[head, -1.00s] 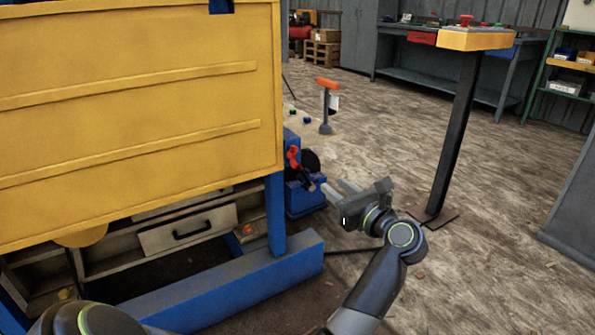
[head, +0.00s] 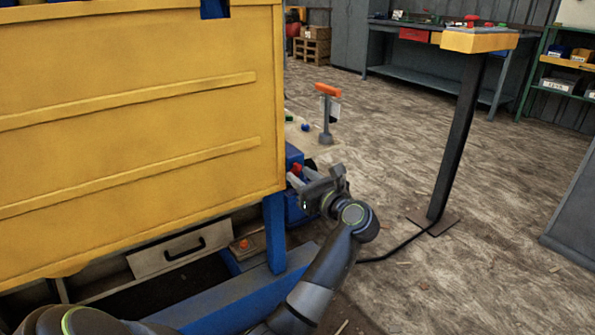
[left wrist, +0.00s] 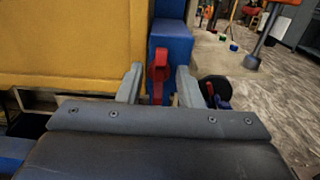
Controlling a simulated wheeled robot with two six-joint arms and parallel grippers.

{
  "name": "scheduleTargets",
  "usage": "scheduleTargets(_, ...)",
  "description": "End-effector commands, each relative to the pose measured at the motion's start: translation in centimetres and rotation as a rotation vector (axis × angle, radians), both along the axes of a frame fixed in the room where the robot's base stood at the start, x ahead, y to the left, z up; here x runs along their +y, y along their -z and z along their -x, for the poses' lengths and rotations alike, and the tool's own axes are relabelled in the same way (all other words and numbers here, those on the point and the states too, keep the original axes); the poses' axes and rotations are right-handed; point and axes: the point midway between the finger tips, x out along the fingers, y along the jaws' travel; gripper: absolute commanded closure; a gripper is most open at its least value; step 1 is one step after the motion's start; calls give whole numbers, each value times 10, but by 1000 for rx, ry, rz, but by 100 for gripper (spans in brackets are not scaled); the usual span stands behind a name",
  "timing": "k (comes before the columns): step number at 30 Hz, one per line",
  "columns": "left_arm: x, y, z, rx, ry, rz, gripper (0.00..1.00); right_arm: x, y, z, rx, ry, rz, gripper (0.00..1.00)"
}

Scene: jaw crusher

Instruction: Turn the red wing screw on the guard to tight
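The red wing screw (left wrist: 159,66) stands upright against the blue part of the machine, beside the yellow guard (head: 140,120). In the head view only a small red bit of the screw (head: 297,168) shows behind my gripper. My left gripper (head: 299,179) is at the right edge of the guard. In the left wrist view its two fingers (left wrist: 159,82) are apart, one on each side of the red wing, with gaps visible on both sides. Whether the fingertips reach past the wing is hard to tell. My right gripper is not in view.
A blue beam (head: 225,300) and a drawer (head: 180,250) lie below the guard. An orange-topped post (head: 327,110) stands behind. A yellow control box (head: 478,41) on a black post stands to the right. The floor between is mostly clear.

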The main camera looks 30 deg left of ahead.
Motion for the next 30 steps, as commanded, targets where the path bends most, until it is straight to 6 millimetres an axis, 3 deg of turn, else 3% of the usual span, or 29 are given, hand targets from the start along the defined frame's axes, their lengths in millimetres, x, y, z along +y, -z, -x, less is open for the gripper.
scheduleTargets(11,3,0,0,0,0,0,67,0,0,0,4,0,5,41)
scheduleTargets(18,3,0,0,0,0,0,99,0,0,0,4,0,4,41)
scheduleTargets(30,3,0,0,10,0,-4,100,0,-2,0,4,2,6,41)
